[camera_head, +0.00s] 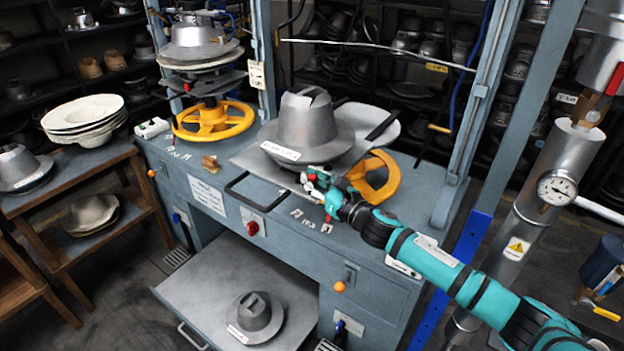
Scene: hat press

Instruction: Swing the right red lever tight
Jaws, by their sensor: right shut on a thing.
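My right arm comes in from the lower right, and its teal and black gripper (314,183) reaches the front right side of the large grey hat mould (308,125). The gripper is shut on a small red lever (312,176) beside the mould's brim. The fingers cover most of the lever, so its angle and how tight it sits cannot be told. The mould stands on a grey plate on the blue-grey press table (418,190). My left gripper is not in view.
A blue-grey post (480,110) rises right of the mould. A pipe with a gauge (556,188) stands at right. A smaller hat mould (254,315) sits on the lower shelf.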

